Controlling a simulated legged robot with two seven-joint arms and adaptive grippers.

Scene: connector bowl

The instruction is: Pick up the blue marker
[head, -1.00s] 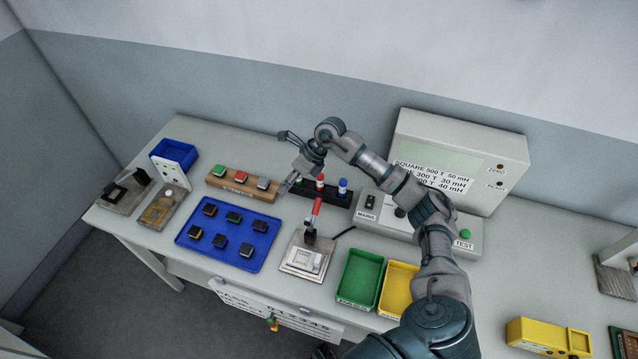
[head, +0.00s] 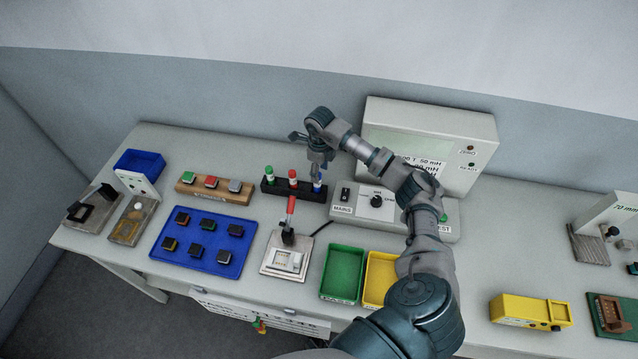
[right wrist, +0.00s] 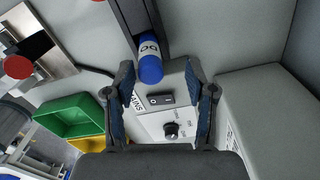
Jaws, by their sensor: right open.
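The blue marker (head: 317,186) stands upright at the right end of a black rack (head: 283,190), beside a red marker (head: 293,178) and a green marker (head: 269,174). My right gripper (head: 318,174) is right above the blue marker in the head view and hides part of it. In the right wrist view the blue marker (right wrist: 150,62) shows its cap between and just beyond the fingertips of the open gripper (right wrist: 160,82). The fingers appear apart from it. My left gripper is not in view.
The control box (head: 395,210) with a switch and knob stands close to the right of the rack. A stamp with a red handle (head: 290,206) stands in front. Green (head: 343,272) and yellow (head: 380,278) trays and a blue tray (head: 203,242) of blocks lie nearer the front edge.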

